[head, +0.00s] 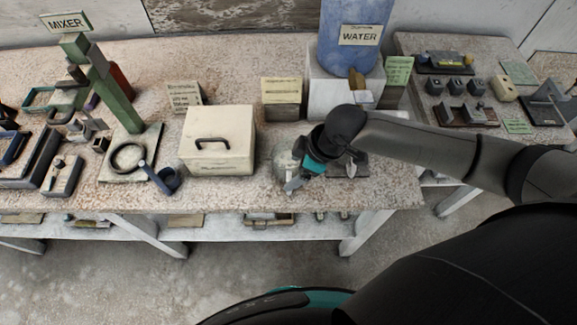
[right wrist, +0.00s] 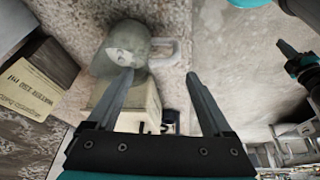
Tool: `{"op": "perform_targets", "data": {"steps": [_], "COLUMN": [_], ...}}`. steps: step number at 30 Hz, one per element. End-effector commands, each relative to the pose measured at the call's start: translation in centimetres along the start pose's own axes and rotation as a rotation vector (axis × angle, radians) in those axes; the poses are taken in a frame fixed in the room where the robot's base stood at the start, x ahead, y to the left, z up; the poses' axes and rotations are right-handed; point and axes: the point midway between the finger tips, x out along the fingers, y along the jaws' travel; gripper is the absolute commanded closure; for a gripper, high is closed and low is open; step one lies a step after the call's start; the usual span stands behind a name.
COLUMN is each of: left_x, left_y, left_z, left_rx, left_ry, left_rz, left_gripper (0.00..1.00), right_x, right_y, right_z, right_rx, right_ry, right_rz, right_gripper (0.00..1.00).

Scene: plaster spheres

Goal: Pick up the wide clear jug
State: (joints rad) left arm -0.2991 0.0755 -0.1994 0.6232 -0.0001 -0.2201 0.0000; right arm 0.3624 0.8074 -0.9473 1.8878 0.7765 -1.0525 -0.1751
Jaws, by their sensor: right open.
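The wide clear jug (head: 285,166) stands near the front edge of the table, right of the cream lidded box. In the head view my right gripper (head: 291,187) partly hides it. In the right wrist view the jug (right wrist: 122,46) is a grey, see-through vessel, with its handle (right wrist: 168,51) on the right side. My right gripper (right wrist: 160,72) is open, with nothing between its fingers. The jug lies just beyond the fingertips, mostly toward the left finger. A dark and teal part at the right edge of the right wrist view looks like my left gripper (right wrist: 293,57); its fingers are unclear.
The cream box (head: 218,140) with a dark handle stands left of the jug. Behind are a card-fronted box (head: 282,98) and the blue WATER container (head: 352,50) on a pale block (head: 325,95). The green MIXER stand (head: 115,95) is at left. The table's front edge is close.

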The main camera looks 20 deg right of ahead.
Motion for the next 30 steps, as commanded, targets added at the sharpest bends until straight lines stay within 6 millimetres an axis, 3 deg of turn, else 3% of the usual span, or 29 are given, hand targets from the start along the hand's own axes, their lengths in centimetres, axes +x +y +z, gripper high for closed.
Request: {"op": "perform_targets", "data": {"steps": [11, 21, 30], "left_x": [0.4, 1.0, 1.0], "left_y": [-0.2, -0.3, -0.3], "left_z": [0.1, 0.3, 0.4], "left_rx": [0.001, 0.002, 0.003], "left_ry": [-0.002, -0.004, -0.005], "left_rz": [-0.002, -0.004, -0.004], "left_gripper": [1.00, 1.00, 1.00], "right_x": [2.8, 6.6, 7.0], "right_y": [0.2, 0.4, 0.4], "right_z": [-0.1, -0.2, -0.3], "right_rx": [0.000, 0.001, -0.001], "right_ry": [0.000, 0.000, 0.000], "right_rz": [0.001, 0.001, 0.001], "right_gripper": [0.15, 0.15, 0.15]}}
